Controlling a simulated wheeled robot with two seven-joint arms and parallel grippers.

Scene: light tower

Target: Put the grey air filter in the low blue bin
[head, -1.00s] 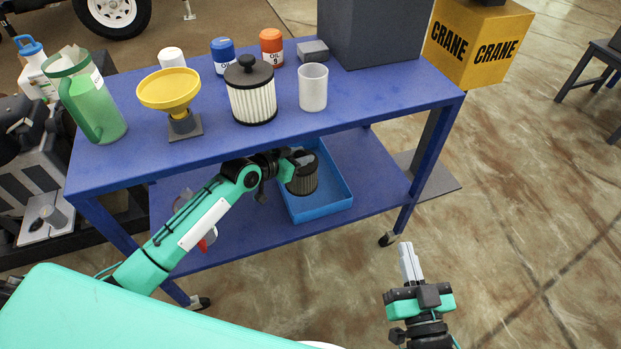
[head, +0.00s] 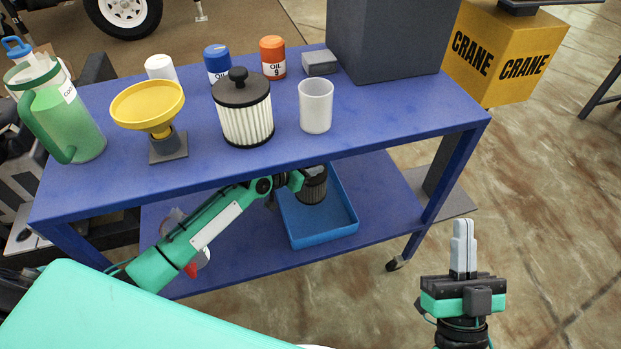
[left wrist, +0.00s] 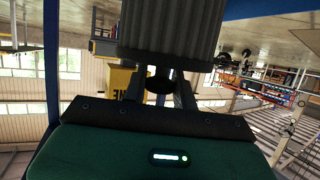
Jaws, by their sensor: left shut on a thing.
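The grey air filter (head: 313,190) is a dark ribbed cylinder over the back part of the low blue bin (head: 323,238), under the table top. My left gripper (head: 299,179) is shut on it; the table edge and arm partly hide the grip. Whether the filter touches the bin floor I cannot tell. In the left wrist view the ribbed filter (left wrist: 172,28) fills the top middle, between the fingers (left wrist: 158,88). My right gripper (head: 463,248) points up, fingers together and empty, right of the cart and over the floor.
The blue cart top (head: 270,165) overhangs the lower shelf (head: 385,200). On top stand a white pleated filter with black lid (head: 244,110), a yellow funnel (head: 148,106), a clear cup (head: 316,106), oil cans and a green jug (head: 60,115). A red-and-clear item lies left of the bin.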

